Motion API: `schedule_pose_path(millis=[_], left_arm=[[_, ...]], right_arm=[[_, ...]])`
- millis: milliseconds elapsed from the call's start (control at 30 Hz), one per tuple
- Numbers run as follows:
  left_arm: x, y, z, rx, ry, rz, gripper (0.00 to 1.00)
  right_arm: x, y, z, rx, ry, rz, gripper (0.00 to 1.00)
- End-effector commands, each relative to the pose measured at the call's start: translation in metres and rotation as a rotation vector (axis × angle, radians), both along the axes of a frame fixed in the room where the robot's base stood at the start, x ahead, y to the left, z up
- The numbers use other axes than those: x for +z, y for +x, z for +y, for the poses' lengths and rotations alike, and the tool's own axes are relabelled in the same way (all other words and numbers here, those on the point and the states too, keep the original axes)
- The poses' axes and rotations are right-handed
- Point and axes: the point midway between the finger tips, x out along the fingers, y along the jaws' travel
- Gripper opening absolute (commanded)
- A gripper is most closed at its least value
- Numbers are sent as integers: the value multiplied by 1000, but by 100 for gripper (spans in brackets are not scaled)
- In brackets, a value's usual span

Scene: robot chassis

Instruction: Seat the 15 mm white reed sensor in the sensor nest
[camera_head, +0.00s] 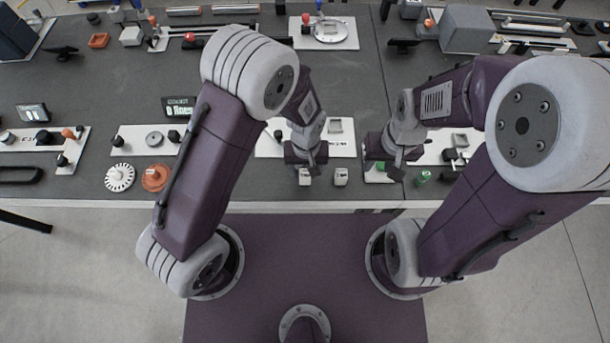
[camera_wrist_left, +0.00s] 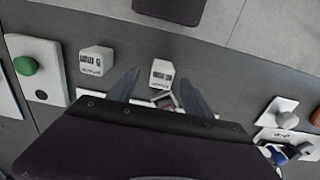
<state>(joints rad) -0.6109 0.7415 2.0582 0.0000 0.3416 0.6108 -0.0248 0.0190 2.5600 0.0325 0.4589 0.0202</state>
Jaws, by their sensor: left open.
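Two small white blocks with dark printing stand side by side near the table's front edge. One block (camera_head: 305,177) is just in front of my left gripper (camera_head: 308,164); the other block (camera_head: 341,177) is to its right. I cannot read which one is the 15 mm reed sensor. In the left wrist view my left gripper (camera_wrist_left: 160,88) is open, with the first block (camera_wrist_left: 161,73) ahead between its fingertips, not gripped. The second block (camera_wrist_left: 96,60) stands outside them. A white plate (camera_head: 268,146) lies behind the blocks; my gripper partly hides it. My right gripper (camera_head: 392,172) hangs further right; its jaws are unclear.
A green knob (camera_wrist_left: 26,65) on a white plate and a small green part (camera_head: 423,177) are by the right gripper. An orange disc (camera_head: 156,177) and a white toothed disc (camera_head: 120,177) lie left. A display (camera_head: 179,106) stands behind them. Bare table lies between fixtures.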

Motion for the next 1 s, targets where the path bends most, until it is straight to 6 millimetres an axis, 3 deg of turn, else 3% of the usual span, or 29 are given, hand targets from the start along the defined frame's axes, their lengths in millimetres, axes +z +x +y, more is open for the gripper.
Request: schedule_pose_path(millis=[200,433,667,1000], left_arm=[[-33,0,3,0,2,2,58],[-35,1,3,0,0,0,58],[-35,1,3,0,0,0,0],[-32,1,3,0,0,0,0]], right_arm=[[2,0,0,0,0,0,36],[2,0,0,0,0,0,36],[2,0,0,0,0,0,36],[4,0,0,0,0,0,36]])
